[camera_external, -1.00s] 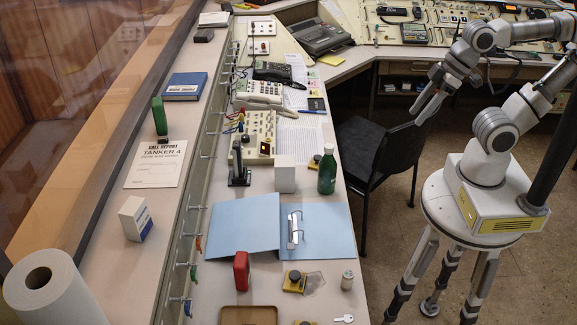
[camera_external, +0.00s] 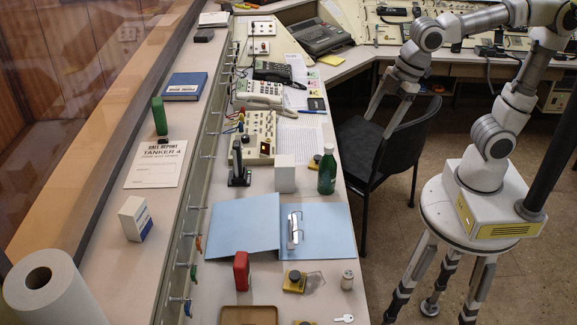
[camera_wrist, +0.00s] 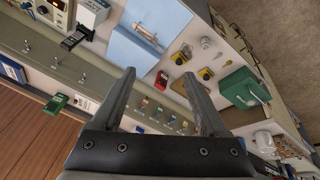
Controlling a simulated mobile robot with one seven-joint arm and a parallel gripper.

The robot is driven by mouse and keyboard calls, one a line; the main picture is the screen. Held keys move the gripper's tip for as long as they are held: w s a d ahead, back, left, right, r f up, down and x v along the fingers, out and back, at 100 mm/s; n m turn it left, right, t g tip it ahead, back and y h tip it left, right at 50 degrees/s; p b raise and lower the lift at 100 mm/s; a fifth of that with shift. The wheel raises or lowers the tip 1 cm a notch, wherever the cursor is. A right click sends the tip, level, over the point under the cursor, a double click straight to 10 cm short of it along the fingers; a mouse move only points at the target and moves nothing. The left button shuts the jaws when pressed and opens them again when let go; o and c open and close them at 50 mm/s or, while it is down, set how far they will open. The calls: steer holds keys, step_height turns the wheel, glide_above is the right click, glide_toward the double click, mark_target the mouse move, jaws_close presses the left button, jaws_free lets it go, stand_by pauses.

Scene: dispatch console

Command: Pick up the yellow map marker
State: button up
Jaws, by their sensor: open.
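Several small yellow pieces with dark round tops lie on the desk. One (camera_external: 294,281) is right of the red block, one (camera_external: 304,322) is at the bottom edge, and one (camera_external: 315,161) is beside the green bottle. In the wrist view two such pieces, one (camera_wrist: 181,56) and another (camera_wrist: 206,73), lie beyond my fingers. I cannot tell which is the yellow map marker. My gripper (camera_external: 383,119) is open and empty, above the black chair and right of the desk. Its spread fingers (camera_wrist: 160,75) also show in the wrist view, with nothing between them.
A blue binder (camera_external: 245,225) lies open mid-desk. A green bottle (camera_external: 327,173) and white box (camera_external: 285,178) stand behind the binder.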

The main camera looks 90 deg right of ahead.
steer(key=w+a+f+n+g+b, duration=0.1)
steer(key=w+a+f+n, duration=0.25)
steer(key=w, duration=0.25)
steer(key=w+a+f+n+g+b, duration=0.1)
steer(key=w+a+f+n, duration=0.1)
steer(key=w+f+n, duration=0.3)
steer(key=n+g+y+b, duration=0.2)
steer(key=n, duration=0.1)
glide_toward(295, 274)
steer(key=shift+n, duration=0.25)
steer(key=f, duration=0.3)
steer(key=a+f+b, duration=0.1)
steer(key=f, duration=0.1)
steer(key=f+b, duration=0.1)
steer(key=f, duration=0.2)
steer(key=shift+s+a+f, duration=0.1)
steer(key=shift+a+f, duration=0.15)
steer(key=shift+f, duration=0.05)
steer(key=shift+r, duration=0.1)
jaws_close()
